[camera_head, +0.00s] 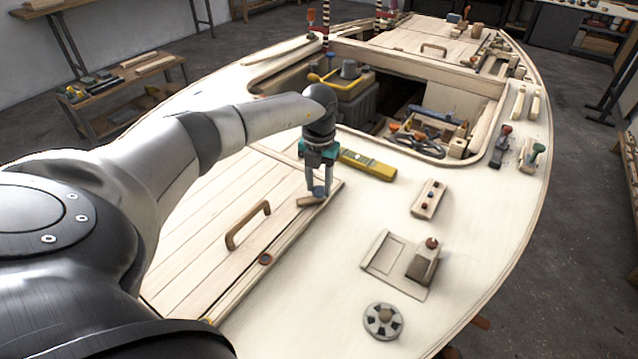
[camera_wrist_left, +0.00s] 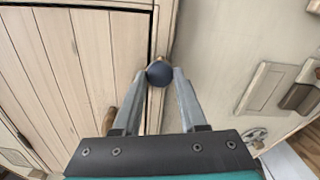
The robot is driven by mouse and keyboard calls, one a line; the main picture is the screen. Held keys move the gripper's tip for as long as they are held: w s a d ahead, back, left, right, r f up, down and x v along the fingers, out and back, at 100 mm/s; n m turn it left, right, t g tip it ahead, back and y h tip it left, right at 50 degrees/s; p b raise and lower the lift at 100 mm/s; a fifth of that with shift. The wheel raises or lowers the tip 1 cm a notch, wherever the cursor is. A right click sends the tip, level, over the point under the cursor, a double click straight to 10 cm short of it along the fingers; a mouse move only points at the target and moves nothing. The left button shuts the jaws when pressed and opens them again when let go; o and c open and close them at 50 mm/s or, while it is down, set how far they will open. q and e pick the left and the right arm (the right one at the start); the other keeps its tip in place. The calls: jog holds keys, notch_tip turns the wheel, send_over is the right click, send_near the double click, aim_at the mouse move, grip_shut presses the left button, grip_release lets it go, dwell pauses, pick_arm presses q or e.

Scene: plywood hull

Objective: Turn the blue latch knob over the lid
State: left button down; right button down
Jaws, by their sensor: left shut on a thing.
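The dark blue latch knob (camera_wrist_left: 160,73) sits between my left fingertips in the left wrist view, beside the dark seam along the lid's edge. My left gripper (camera_head: 318,191) points down at the far part of that edge and is shut on the knob. A small wooden latch piece (camera_head: 308,202) shows at the fingertips in the head view; the fingers hide part of it, so its exact angle is hard to tell. The planked lid (camera_head: 205,245) lies flat in the deck, with a wooden handle (camera_head: 247,226). My right gripper is in neither view.
A yellow level (camera_head: 368,166) lies just right of my left gripper. Beyond it is an open hatch (camera_head: 400,95) holding tools. A wooden block with buttons (camera_head: 429,198), a plate with a dark block (camera_head: 385,252) and a round grey fitting (camera_head: 384,321) are on the right deck.

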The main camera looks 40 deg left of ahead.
aim_at(319, 190)
pick_arm(q)
jog(key=m, duration=0.4)
jog(key=shift+m, duration=0.3)
jog(key=m+b, duration=0.1)
jog(key=m, duration=0.4)
dwell(0.3)
jog(key=shift+c, duration=2.2)
grip_release()
notch_tip(319, 190, up, 15)
jog(key=p, duration=0.2)
jog(key=shift+r, duration=0.15)
